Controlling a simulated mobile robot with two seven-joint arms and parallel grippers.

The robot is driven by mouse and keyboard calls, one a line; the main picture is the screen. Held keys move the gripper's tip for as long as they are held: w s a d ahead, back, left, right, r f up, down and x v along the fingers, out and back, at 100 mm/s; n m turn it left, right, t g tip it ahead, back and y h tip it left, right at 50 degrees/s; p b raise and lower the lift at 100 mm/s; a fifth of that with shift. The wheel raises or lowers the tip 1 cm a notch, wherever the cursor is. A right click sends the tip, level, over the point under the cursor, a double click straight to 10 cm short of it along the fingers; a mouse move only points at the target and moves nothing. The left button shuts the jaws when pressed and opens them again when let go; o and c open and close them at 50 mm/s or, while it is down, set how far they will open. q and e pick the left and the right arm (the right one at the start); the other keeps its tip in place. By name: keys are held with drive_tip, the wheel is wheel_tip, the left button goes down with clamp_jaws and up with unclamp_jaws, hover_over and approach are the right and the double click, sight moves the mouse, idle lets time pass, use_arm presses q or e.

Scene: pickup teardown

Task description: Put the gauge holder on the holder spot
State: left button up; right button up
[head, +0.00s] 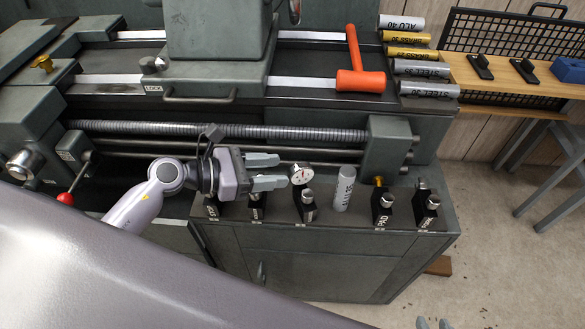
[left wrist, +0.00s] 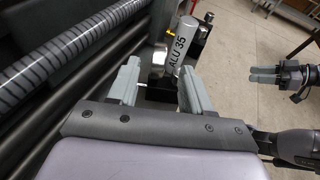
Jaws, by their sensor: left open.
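The gauge holder (head: 308,205) is a black block with a silver knob and a round white dial gauge, standing on the cabinet top in the head view. My left gripper (head: 283,171) is open and comes from the left, its fingertips close to the dial. In the left wrist view, a silver and dark piece, probably the gauge holder (left wrist: 156,62), shows between the open fingers; I cannot tell whether they touch it. My right gripper (head: 433,323) shows only its separated fingertips at the bottom edge; it also shows in the left wrist view (left wrist: 266,77). I cannot tell which place is the holder spot.
An ALU 35 cylinder (head: 343,189) stands just right of the gauge holder. More black holders, including one marked PAD (head: 383,208), stand along the cabinet top (head: 330,240). The lathe's lead screw (head: 220,131) runs behind. An orange hammer (head: 360,80) lies above.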

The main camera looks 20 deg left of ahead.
use_arm(q)
drive_tip(key=v, duration=0.5)
idle(0.5)
